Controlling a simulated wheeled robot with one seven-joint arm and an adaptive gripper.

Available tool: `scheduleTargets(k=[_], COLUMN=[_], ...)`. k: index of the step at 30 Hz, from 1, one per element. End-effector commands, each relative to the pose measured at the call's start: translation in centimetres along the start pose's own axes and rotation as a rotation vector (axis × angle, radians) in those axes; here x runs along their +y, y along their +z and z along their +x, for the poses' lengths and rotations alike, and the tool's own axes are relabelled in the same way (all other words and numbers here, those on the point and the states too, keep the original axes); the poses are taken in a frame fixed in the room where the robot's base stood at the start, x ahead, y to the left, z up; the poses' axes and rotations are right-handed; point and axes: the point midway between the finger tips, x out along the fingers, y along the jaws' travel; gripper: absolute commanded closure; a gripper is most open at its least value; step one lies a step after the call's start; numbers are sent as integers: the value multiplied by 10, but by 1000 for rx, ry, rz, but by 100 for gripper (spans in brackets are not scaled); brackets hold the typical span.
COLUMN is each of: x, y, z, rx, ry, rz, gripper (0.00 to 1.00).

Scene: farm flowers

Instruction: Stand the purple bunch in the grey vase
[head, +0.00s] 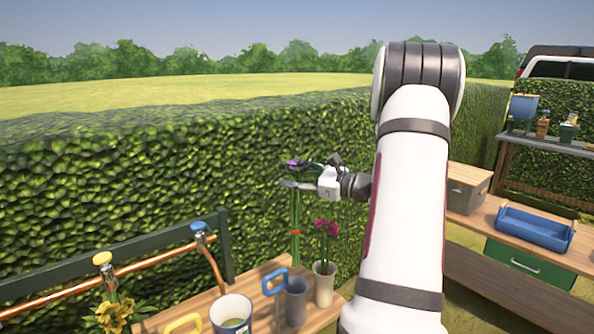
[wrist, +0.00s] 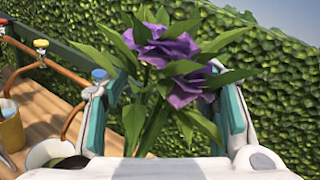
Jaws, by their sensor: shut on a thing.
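The purple bunch (head: 295,210) is in my gripper (head: 297,184), upright, with its long green stems hanging down and an orange-red band around them. My gripper is shut on it just below the blooms. In the wrist view the purple blooms (wrist: 175,50) and leaves stand between the two fingers (wrist: 162,110). The grey vase (head: 297,303) stands on the wooden bench below the bunch. The stem ends show a little above the vase's rim, apart from it as far as I can see. The wrist view does not show the grey vase.
A cream vase (head: 325,288) with pink flowers stands right beside the grey vase. A copper pipe (head: 150,263) with taps runs behind, before a hedge (head: 140,180).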

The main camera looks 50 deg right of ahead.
Motion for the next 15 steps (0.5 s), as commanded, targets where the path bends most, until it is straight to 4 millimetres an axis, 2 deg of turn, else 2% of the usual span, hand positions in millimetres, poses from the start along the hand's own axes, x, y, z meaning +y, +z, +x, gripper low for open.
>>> scheduleTargets(k=[5, 15], x=[2, 8], y=[-4, -27], z=[0, 0], rx=[-2, -1], ry=[1, -1], rz=[1, 0], gripper=[100, 100])
